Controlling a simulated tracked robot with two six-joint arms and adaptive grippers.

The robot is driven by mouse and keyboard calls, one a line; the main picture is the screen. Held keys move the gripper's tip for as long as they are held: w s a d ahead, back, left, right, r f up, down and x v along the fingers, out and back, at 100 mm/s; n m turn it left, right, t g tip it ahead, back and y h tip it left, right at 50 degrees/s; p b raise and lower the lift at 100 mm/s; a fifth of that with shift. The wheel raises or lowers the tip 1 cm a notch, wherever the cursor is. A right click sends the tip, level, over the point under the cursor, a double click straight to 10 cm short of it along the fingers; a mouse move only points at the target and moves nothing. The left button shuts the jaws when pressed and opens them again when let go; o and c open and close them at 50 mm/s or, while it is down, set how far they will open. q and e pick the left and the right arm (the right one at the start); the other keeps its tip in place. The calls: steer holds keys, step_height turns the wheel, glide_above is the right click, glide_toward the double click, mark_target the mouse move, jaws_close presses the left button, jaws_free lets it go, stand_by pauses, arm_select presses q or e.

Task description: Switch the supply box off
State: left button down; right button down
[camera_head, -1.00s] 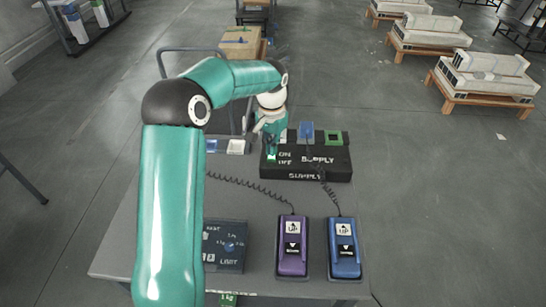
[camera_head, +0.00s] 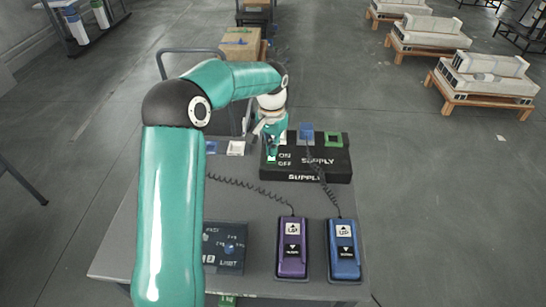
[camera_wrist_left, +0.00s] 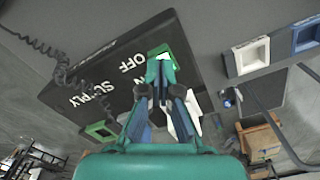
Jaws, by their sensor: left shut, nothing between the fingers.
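The black supply box (camera_head: 325,172) stands at the back of the grey table, with white SUPPLY, ON and OFF lettering. It also shows in the left wrist view (camera_wrist_left: 105,75). A green-framed rocker switch (camera_wrist_left: 155,50) with a white part sits beside the OFF lettering. My left gripper (camera_head: 271,154) is over the box's left end, at the switch. In the left wrist view my left gripper (camera_wrist_left: 160,62) is shut and empty, its tips overlapping the switch and covering part of it. Whether the tips touch the switch, I cannot tell. My right gripper is not in view.
A purple pendant (camera_head: 292,250) and a blue pendant (camera_head: 343,250) with coiled cords lie at the table's front. A dark LIMIT box (camera_head: 222,258) is left of them. White and blue frames (camera_head: 236,148) lie left of the supply box. A cardboard box (camera_head: 240,45) stands behind.

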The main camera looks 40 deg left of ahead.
arm_select(q)
steer(key=shift+f+b, duration=0.85)
steer(key=shift+f, duration=0.35)
stand_by(0.6)
steer(key=shift+r+p, duration=2.95)
steer(key=shift+r, duration=0.6)
